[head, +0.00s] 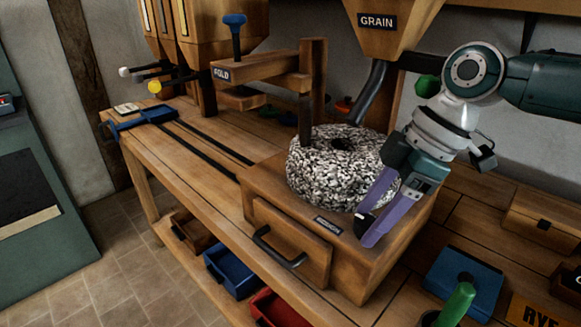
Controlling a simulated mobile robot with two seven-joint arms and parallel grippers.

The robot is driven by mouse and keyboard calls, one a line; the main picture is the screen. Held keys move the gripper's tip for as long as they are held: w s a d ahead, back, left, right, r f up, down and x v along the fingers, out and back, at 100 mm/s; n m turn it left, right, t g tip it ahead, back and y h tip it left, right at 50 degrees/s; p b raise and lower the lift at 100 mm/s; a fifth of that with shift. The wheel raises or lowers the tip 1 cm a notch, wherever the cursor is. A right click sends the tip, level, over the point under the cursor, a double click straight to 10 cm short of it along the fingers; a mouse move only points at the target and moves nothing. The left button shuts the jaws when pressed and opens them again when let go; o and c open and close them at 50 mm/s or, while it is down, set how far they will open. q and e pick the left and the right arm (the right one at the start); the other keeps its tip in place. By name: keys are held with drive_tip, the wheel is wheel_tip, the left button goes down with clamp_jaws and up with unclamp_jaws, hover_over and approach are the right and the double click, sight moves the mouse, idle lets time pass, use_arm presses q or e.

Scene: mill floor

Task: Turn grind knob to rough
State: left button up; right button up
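My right gripper (366,227) reaches down from the upper right, its two purple fingers apart at the front right corner of the wooden mill box. A small dark thing with a pale mark (363,224) shows between the fingertips; it looks like the grind knob, mostly hidden by the fingers. I cannot tell whether the fingers press on it or which way it points. A dark label plate (328,226) sits left of it, too small to read surely. The speckled round millstone (335,165) lies on the box behind the fingers. My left gripper is not in view.
A grain hopper (388,22) and its dark chute stand behind the stone. A wooden post and arm (262,66) rise on its left. A drawer with a black handle (280,247) is in the box front.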

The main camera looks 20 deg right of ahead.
drive_tip(key=shift+o, duration=0.5)
drive_tip(key=shift+r, duration=0.15)
drive_tip(key=shift+d+r, duration=0.1)
drive_tip(key=shift+r, duration=0.15)
drive_tip(key=shift+s+d+r, duration=0.25)
drive_tip(key=shift+d+r, duration=0.15)
drive_tip(key=shift+r, duration=0.1)
drive_tip(key=shift+s+d+r, duration=0.2)
drive_tip(key=shift+d+r, duration=0.15)
drive_tip(key=shift+r, duration=0.15)
drive_tip(key=s+d+b, duration=0.3)
drive_tip(key=s+d, duration=0.2)
drive_tip(key=d, duration=0.4)
drive_tip(key=shift+s+d, duration=0.25)
drive_tip(key=shift+d, duration=0.15)
drive_tip(key=shift+s, duration=0.1)
